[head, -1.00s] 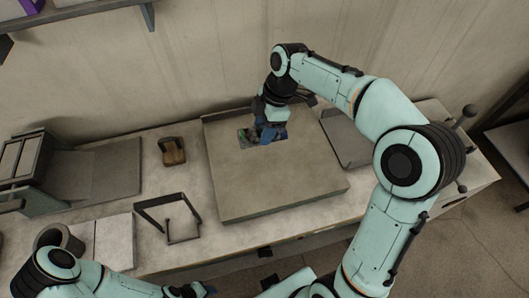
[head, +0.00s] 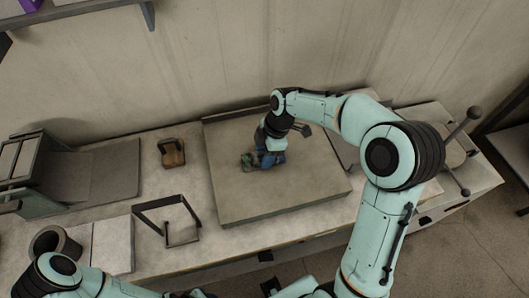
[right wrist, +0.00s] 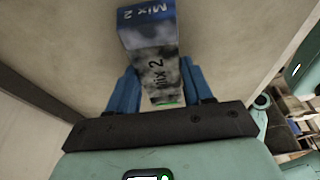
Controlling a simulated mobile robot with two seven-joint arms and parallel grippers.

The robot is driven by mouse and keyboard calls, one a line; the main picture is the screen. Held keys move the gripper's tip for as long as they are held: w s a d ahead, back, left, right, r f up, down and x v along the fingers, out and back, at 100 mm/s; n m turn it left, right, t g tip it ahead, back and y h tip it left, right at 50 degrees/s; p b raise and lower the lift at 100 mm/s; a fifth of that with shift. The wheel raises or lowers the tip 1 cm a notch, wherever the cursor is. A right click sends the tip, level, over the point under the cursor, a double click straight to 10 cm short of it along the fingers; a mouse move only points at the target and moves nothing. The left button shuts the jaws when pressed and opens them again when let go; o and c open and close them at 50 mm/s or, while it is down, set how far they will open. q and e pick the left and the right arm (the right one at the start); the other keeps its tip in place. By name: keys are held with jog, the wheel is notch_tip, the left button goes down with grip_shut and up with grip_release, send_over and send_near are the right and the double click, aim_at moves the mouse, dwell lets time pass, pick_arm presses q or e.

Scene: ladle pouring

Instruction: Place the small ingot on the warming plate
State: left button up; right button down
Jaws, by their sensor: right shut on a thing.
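My right gripper (head: 266,160) is shut on a small block (head: 248,162) over the middle of a wide beige slab (head: 290,205), which looks like the warming plate. In the right wrist view the block (right wrist: 158,65) sits between the blue fingers (right wrist: 158,95). It has a mottled grey side and a blue end, both marked "Mix 2"; I take it as the small ingot. I cannot tell whether it touches the slab. My left gripper (head: 190,293) shows only in part at the bottom edge, and its jaws are unclear.
A dark open frame stand (head: 168,220) and a small brown weight-like object (head: 173,153) stand left of the slab. A grey cylinder (head: 56,243) and a pale tile (head: 112,244) are at the front left. A machine with a lever (head: 460,135) stands at right.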

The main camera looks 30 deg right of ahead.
jog(key=c, duration=0.9)
grip_release()
jog(key=shift+f, duration=0.15)
jog(key=o, duration=0.4)
pick_arm(q)
jog(key=shift+s+f, duration=0.1)
pick_arm(e)
jog(key=shift+o, duration=0.2)
jog(key=shift+r, duration=0.3)
pick_arm(q)
jog(key=shift+w+r+p, duration=0.55)
jog(key=shift+w+r, duration=0.1)
jog(key=shift+r, duration=0.2)
pick_arm(e)
jog(key=v, duration=1.1)
jog(key=shift+r, duration=0.45)
pick_arm(q)
jog(key=shift+s, duration=0.1)
